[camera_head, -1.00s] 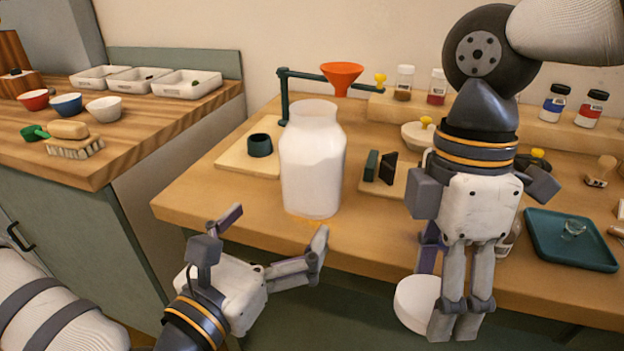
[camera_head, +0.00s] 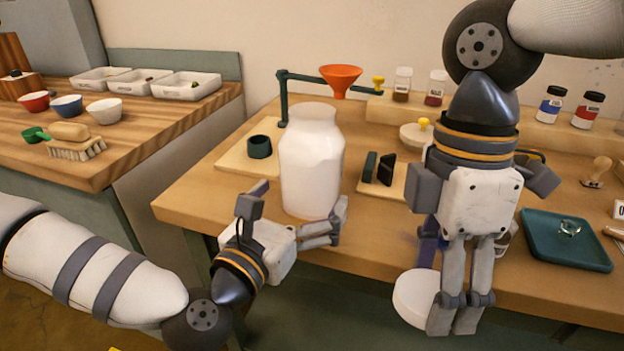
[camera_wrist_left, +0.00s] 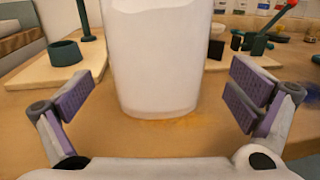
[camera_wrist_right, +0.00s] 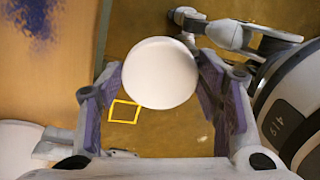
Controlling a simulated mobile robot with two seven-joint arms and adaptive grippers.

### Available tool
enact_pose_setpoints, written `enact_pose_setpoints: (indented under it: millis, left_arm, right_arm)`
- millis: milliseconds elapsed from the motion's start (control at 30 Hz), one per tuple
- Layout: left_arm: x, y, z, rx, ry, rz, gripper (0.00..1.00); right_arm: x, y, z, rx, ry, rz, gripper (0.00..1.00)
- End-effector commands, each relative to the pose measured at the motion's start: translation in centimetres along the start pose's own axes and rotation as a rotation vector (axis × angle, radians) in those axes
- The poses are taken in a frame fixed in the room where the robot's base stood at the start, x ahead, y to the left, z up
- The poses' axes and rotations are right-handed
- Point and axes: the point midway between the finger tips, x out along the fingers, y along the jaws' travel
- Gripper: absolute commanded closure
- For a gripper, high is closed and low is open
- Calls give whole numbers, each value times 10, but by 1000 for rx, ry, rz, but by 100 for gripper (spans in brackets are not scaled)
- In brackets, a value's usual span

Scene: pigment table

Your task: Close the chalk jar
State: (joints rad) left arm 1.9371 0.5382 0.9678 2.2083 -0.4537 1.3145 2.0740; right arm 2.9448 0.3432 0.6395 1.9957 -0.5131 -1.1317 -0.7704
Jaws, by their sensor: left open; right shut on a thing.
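The chalk jar (camera_head: 312,165) is a large white jar standing upright and open near the table's front edge. In the left wrist view the jar (camera_wrist_left: 152,60) stands ahead, between and beyond the fingers. My left gripper (camera_head: 300,213) is open, its fingers on either side of the jar's lower front, apart from it as far as I can see. My right gripper (camera_head: 450,315) is shut on a round white lid (camera_head: 412,298), held beyond the table's front edge. In the right wrist view the lid (camera_wrist_right: 160,73) sits between the fingers.
A teal tray (camera_head: 545,262) with a small glass dish lies at the right. A stand with an orange funnel (camera_head: 341,76) is behind the jar. A board (camera_head: 235,160) with a dark green ring (camera_head: 259,146) lies to its left. Small bottles line the back shelf.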

Motion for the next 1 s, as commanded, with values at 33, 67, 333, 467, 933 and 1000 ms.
enact_pose_setpoints:
  millis: [33, 67, 333, 467, 933, 1000]
  left_arm:
    - [5, 0, 4, 3, -5, 1, 0]
    - [9, 1, 6, 4, -7, 1, 0]
    - [48, 3, 9, 3, -3, 1, 0]
    - [51, 3, 9, 1, -1, 0, 0]
    - [50, 3, 9, 1, -1, 1, 52]
    - [50, 3, 9, 1, -1, 0, 68]
  right_arm:
    - [-4, -1, 0, 0, 0, 6, 53]
    - [-6, -2, 0, 0, 0, 11, 53]
    - [-13, -3, 0, 0, 0, 23, 53]
    - [-12, -3, 0, 0, 0, 22, 53]
    - [-12, -3, 0, 0, 0, 22, 53]
    - [-12, -3, 0, 0, 0, 22, 53]
